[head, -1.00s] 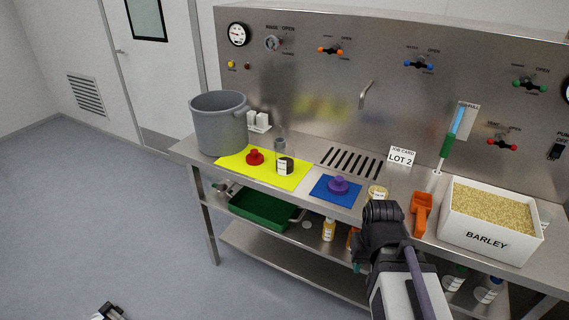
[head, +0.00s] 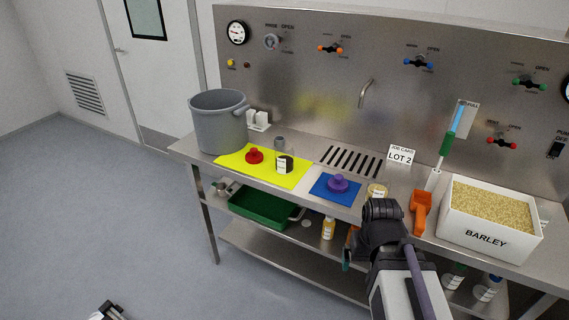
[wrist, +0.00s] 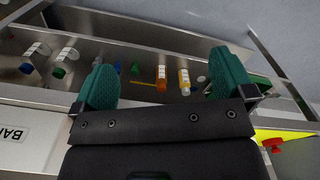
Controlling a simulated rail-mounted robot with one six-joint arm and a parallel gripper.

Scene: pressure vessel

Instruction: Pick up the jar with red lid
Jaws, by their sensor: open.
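A small red knobbed piece (head: 254,156) sits on the yellow mat (head: 234,163) on the counter, and red also shows at the right edge of the wrist view (wrist: 272,143). I cannot tell whether it is a lid on a jar. A small jar with a white label and dark contents (head: 284,165) stands to its right on the mat. My gripper (wrist: 165,78) is open, with nothing between its green fingers. It is at the counter's front edge, well right of the red piece, over the lower shelf. My arm hides part of the counter front.
A purple knobbed piece (head: 338,183) sits on a blue mat (head: 322,188). A pale jar (head: 376,191), an orange scoop (head: 420,211) and a barley box (head: 484,240) stand right. A grey pot (head: 219,122) stands left. Below are a green tray (head: 258,208) and several bottles.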

